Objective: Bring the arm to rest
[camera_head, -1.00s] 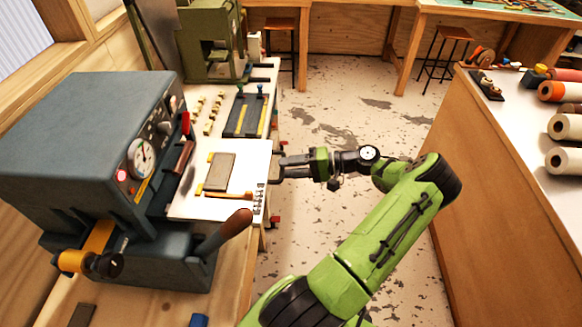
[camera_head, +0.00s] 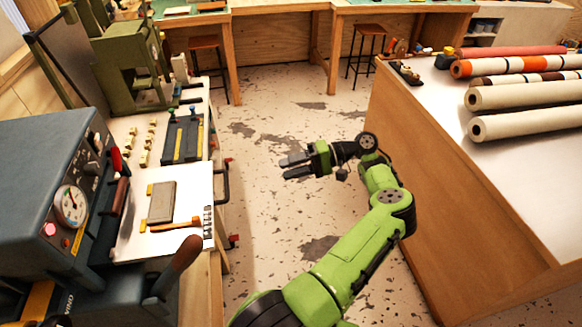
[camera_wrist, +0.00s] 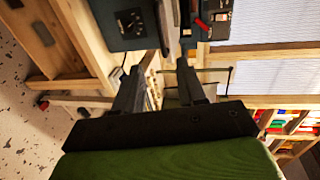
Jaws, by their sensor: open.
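My gripper (camera_head: 284,167) is open and empty in the head view. It hangs over the open floor, to the right of the left workbench and apart from it, with its fingers pointing left. My green arm reaches up from the bottom of the head view to it. In the wrist view my gripper (camera_wrist: 158,65) shows two dark fingers spread apart with nothing held between them.
The left workbench carries a grey machine (camera_head: 45,190), a green press (camera_head: 130,60) and a white board (camera_head: 185,235). At right, a wooden counter (camera_head: 450,190) holds several rolls (camera_head: 525,95). Stools (camera_head: 365,50) stand at the back. Speckled floor (camera_head: 275,120) between is clear.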

